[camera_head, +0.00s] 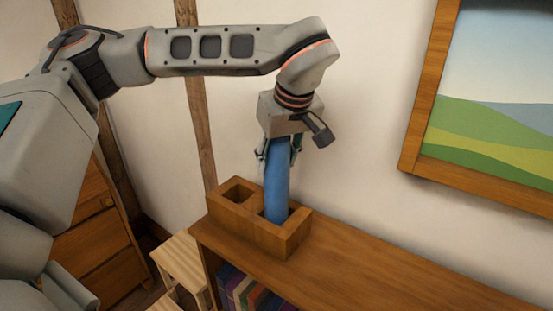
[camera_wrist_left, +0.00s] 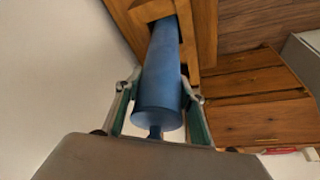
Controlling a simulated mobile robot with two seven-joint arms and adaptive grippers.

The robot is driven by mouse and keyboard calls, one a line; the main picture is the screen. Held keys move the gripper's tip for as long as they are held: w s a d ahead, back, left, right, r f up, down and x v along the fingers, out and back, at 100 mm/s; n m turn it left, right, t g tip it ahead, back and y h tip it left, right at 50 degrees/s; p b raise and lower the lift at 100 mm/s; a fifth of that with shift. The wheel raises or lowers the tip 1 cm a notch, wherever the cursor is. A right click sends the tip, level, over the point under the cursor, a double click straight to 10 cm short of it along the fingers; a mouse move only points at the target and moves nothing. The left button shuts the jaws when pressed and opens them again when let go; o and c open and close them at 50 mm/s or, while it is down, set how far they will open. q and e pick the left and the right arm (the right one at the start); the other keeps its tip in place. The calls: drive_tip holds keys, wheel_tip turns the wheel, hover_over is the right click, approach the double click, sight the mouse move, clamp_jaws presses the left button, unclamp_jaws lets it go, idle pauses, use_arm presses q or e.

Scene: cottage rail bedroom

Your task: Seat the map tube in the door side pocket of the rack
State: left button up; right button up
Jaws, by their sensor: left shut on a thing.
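The map tube (camera_head: 277,190) is a blue cylinder, nearly upright with a slight lean, in the head view. My left gripper (camera_head: 279,150) points down and is shut on its upper part. The rack (camera_head: 240,217) is a wooden block with two square pockets on top of a low bookcase. The tube's lower end is inside the right-hand pocket's opening; how deep it reaches is hidden. The left-hand pocket (camera_head: 238,194) is empty. In the left wrist view the tube (camera_wrist_left: 160,75) runs between both fingers into the rack. My right gripper is out of view.
The bookcase top (camera_head: 370,266) is clear to the right of the rack, with books (camera_head: 245,293) below. A framed picture (camera_head: 490,110) hangs on the wall at right. A pale wooden stool (camera_head: 180,260) and a drawer chest (camera_head: 95,240) stand at left.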

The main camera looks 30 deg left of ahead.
use_arm(q)
drive_tip(key=shift+r, duration=0.1)
drive_tip(key=o, duration=1.6)
drive_tip(key=shift+c, duration=0.2)
drive_tip(key=shift+s+d+r, duration=0.1)
drive_tip(key=shift+d+r, duration=0.05)
drive_tip(key=shift+r, duration=0.25)
drive_tip(key=v, duration=1.1)
